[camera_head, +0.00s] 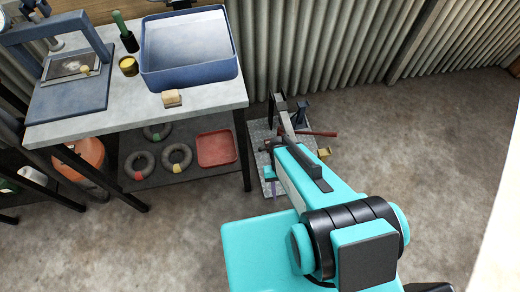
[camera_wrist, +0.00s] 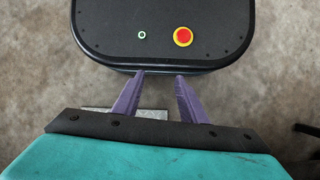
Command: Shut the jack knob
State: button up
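A jack with a red bar handle (camera_head: 318,133) stands on a grey metal plate (camera_head: 258,133) on the floor, right of the workbench. My teal arm hides part of it. A small yellow block-like part (camera_head: 324,154) shows at the plate's right edge; I cannot tell whether it is the knob. My gripper (camera_head: 271,180) shows as a purple finger low over the plate's front left side. In the wrist view my gripper (camera_wrist: 161,75) has its two purple fingers apart, with nothing between them. A strip of the plate (camera_wrist: 152,114) shows behind the fingers; no knob is visible there.
A corrugated wall (camera_head: 320,45) stands behind. The floor (camera_head: 420,140) at right is clear.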

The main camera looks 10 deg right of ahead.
jog(key=w+f+m+t+b, duration=0.1)
jog(key=w+f+m+b, duration=0.5)
jog(key=w, duration=0.7)
jog(key=w+f+m+t+b, duration=0.2)
jog(key=w+f+m+b, duration=0.3)
jog(key=w, duration=0.8)
jog(key=w+f+m+t+b, duration=0.1)
jog(key=w+f+m+b, duration=0.5)
jog(key=w+m+b, duration=0.5)
jog(key=w, duration=0.3)
jog(key=shift+f+t+b, duration=0.3)
jog(key=shift+t, duration=0.1)
jog(key=shift+a+f, duration=0.1)
jog(key=f+b, duration=0.1)
jog(key=f, duration=0.3)
jog(key=f+b, duration=0.1)
jog(key=f, duration=0.4)
jog(key=f+b, duration=0.1)
jog(key=f, duration=0.3)
jog(key=shift+s+a+f, duration=0.15)
jog(key=shift+s+f, duration=0.15)
jog(key=shift+f, duration=0.05)
